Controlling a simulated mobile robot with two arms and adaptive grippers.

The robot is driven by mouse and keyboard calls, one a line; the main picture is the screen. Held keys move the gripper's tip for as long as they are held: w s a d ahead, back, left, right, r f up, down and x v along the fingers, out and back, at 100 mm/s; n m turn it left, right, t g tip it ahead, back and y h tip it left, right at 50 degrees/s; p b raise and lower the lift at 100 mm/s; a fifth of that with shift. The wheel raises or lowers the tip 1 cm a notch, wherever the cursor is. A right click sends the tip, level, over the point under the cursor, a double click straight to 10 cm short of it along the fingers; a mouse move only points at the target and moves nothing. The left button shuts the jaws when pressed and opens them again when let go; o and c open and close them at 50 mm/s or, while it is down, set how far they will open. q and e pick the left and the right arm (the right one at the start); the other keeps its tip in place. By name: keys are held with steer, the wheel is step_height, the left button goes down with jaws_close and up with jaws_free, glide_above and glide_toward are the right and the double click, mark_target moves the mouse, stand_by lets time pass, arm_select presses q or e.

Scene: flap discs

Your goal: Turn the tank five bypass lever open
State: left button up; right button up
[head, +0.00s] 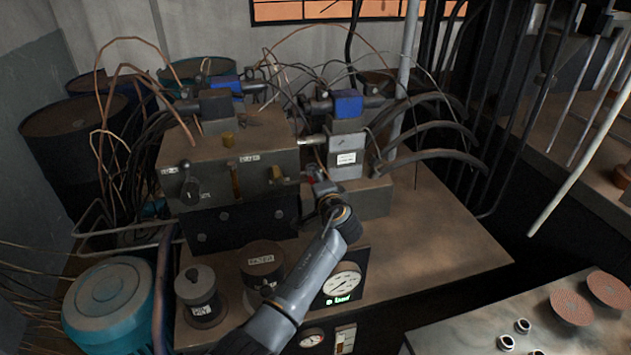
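A dark manifold block (240,150) stands on the bench, with small white labels too small to read surely. A black lever (187,178) hangs on its front left, and a brass-coloured lever or fitting (280,181) sits on its front right. I cannot tell which is the tank five bypass lever. My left gripper (318,185) is at the block's right front corner, close to a small red part and right of the brass fitting. The wrist hides its fingers, so contact and opening cannot be told. My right gripper is out of view.
A valve block with a blue top (347,103) and thick black hoses (430,155) stand to the right. Dark canisters (201,295) and a pressure gauge (342,284) are in front. The bench's right side (440,225) is clear. Flap discs (571,307) lie on another table.

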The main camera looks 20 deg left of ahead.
arm_select(q)
steer(key=v, duration=0.7)
steer(key=shift+s+d, duration=0.2)
steer(key=shift+d, duration=0.05)
